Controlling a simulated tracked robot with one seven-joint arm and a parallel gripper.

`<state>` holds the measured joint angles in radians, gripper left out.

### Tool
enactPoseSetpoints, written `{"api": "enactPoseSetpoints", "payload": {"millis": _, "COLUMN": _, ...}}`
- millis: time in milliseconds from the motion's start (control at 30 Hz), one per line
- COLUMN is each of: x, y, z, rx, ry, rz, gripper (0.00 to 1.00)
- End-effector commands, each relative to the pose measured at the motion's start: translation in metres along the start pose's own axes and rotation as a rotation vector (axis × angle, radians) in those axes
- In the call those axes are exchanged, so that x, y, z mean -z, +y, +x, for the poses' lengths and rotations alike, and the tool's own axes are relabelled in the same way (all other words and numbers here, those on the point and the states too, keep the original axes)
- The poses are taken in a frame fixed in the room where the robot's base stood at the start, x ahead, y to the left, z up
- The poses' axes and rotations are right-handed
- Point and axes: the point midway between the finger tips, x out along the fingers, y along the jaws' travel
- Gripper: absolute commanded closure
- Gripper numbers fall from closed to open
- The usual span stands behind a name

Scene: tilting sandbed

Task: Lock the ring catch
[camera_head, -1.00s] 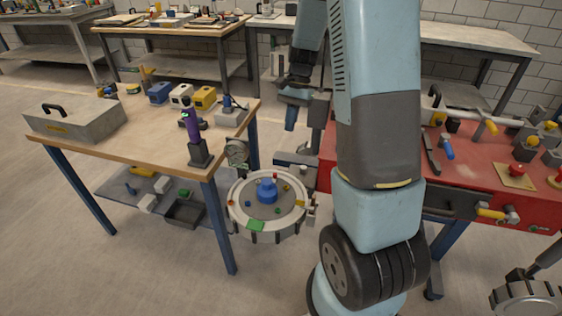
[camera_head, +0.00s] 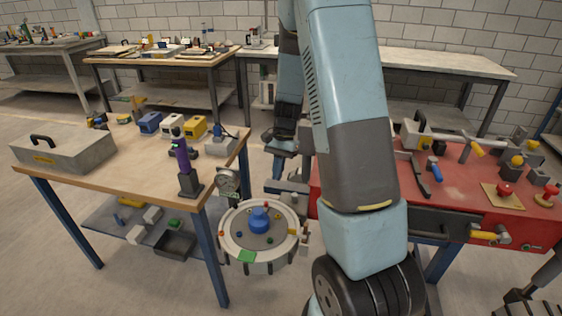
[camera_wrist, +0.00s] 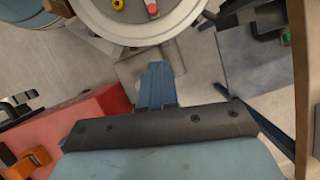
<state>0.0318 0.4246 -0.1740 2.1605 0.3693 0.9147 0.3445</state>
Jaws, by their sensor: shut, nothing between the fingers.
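The round sandbed has a pale rim (camera_head: 228,243) and stands between the two workbenches. A blue knob (camera_head: 259,219) and several small coloured pieces sit on its grey top. In the wrist view its pale rim (camera_wrist: 137,30) fills the top middle. A small fitting (camera_head: 303,236) shows at the rim's right side, but I cannot tell whether it is the ring catch or how it is set. My gripper (camera_head: 277,174) points down above and behind the sandbed, apart from it. In the wrist view my gripper (camera_wrist: 155,72) is shut and empty, below the rim.
A wooden table (camera_head: 110,160) at the left holds a grey toolbox (camera_head: 62,152), a purple handle (camera_head: 183,158) and several small boxes. A round gauge (camera_head: 228,181) is at its corner. A red bench (camera_head: 465,195) with tools stands right, partly behind my arm.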

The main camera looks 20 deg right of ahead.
Motion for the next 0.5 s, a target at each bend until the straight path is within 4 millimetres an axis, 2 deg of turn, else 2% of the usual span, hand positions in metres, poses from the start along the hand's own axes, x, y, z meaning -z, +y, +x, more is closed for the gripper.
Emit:
{"api": "enactPoseSetpoints", "payload": {"millis": 200, "x": -0.001, "y": 0.0, "z": 0.04, "rx": -0.003, "ry": -0.002, "rz": 0.0, "gripper": 1.0}}
{"api": "enactPoseSetpoints", "payload": {"millis": 500, "x": -0.032, "y": -0.001, "z": 0.051, "rx": -0.001, "ry": 0.001, "rz": -0.003, "gripper": 1.0}}
